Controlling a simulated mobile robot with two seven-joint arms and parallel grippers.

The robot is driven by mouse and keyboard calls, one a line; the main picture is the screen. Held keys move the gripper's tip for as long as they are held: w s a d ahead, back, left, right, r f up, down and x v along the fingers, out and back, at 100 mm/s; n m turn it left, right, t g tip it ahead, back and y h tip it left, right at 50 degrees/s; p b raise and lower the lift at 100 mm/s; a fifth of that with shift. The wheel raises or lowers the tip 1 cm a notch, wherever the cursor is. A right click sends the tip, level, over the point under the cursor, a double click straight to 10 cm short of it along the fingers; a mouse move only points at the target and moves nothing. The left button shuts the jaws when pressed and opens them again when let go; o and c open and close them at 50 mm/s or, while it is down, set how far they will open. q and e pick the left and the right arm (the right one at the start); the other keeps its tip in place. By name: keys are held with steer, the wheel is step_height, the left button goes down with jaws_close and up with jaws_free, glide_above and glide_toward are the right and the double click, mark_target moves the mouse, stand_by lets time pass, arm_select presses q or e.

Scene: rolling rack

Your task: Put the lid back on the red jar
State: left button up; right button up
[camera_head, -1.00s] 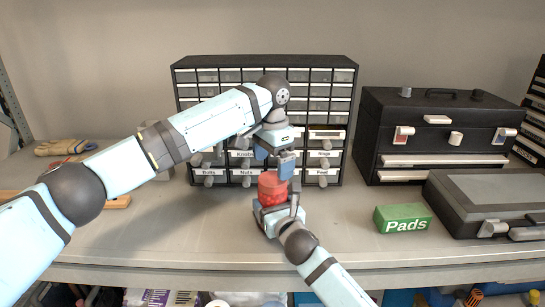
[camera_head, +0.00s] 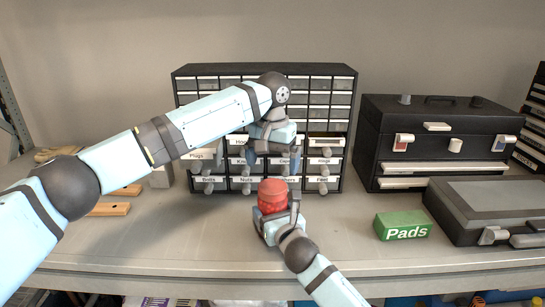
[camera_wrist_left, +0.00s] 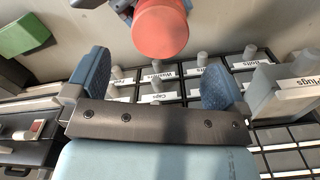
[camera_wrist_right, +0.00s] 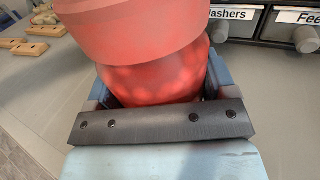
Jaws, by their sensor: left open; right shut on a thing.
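The red jar (camera_head: 270,206) is upright above the bench, held in my right gripper (camera_head: 277,217). The red lid (camera_head: 272,186) sits on top of the jar. In the right wrist view the lid (camera_wrist_right: 140,28) covers the mouth of the jar (camera_wrist_right: 150,82), and I cannot tell whether it is screwed tight. My right gripper is shut around the jar's body. My left gripper (camera_head: 276,160) is open and empty, above and behind the lid. In the left wrist view the lid (camera_wrist_left: 160,32) is apart from the open fingers (camera_wrist_left: 155,78).
The drawer cabinet (camera_head: 235,86) stands close behind my grippers; its Plugs drawer (camera_wrist_left: 276,102) appears to stick out. A green Pads box (camera_head: 402,224), a black case (camera_head: 480,205) and a toolbox (camera_head: 400,170) are at right. Wooden pieces (camera_head: 110,209) lie at left. The front bench is clear.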

mark_target(273, 185)
arm_select(q)
step_height(273, 185, down, 7)
stand_by(0.3)
steer(key=c, duration=1)
steer(key=shift+o, duration=0.2)
steer(key=o, duration=1)
steer(key=shift+c, duration=0.2)
steer(key=shift+r, duration=0.15)
step_height(273, 185, up, 12)
